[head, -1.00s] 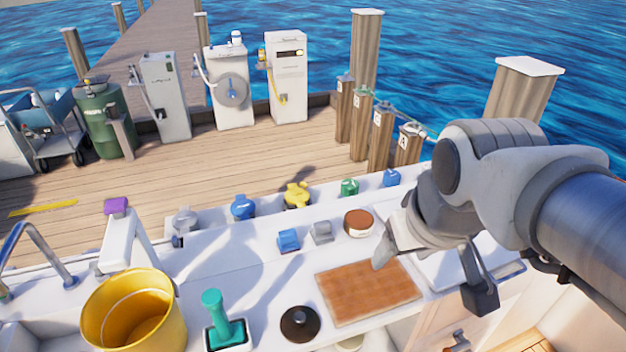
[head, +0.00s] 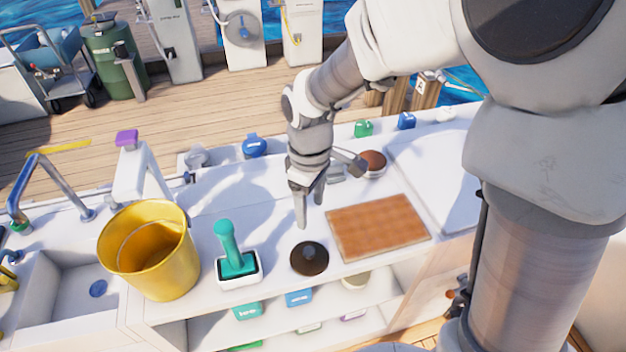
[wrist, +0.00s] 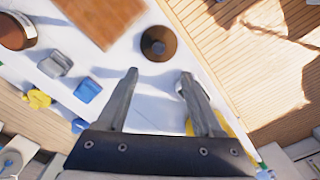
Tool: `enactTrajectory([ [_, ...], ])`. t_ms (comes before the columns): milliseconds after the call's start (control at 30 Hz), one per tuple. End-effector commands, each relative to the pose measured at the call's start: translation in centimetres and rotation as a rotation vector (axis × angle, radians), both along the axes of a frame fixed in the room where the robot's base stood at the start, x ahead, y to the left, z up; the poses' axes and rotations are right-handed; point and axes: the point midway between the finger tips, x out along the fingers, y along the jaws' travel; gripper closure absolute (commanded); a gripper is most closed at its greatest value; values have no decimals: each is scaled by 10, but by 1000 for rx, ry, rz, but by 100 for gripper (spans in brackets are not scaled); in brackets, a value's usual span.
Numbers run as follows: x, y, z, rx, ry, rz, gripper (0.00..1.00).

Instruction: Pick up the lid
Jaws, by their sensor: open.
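The lid (head: 309,259) is a dark brown round disc with a grey knob on top. It lies flat on the white counter, left of the wooden board, in the head view. It also shows in the wrist view (wrist: 158,44), just beyond my fingertips and between their lines. My gripper (head: 309,212) points down over the counter, behind and above the lid, apart from it. In the wrist view my gripper (wrist: 160,72) has its two fingers spread with nothing between them.
A wooden cutting board (head: 378,227) lies just right of the lid. A teal-handled tool in a white holder (head: 238,262) and a yellow bucket (head: 150,255) stand to the left. A brown-topped round container (head: 373,163) is behind the board. The counter's front edge is close to the lid.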

Motion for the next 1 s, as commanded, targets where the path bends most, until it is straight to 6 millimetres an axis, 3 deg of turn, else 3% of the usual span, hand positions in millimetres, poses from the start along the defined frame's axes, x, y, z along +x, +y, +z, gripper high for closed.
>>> enactTrajectory([
  [400,-1,0,-90,-2,4,-1,32],
  [533,-1,-1,-107,-2,3,-2,32],
  [767,0,0,-121,-1,2,-3,32],
  [1000,4,4,-155,-3,4,-4,32],
])
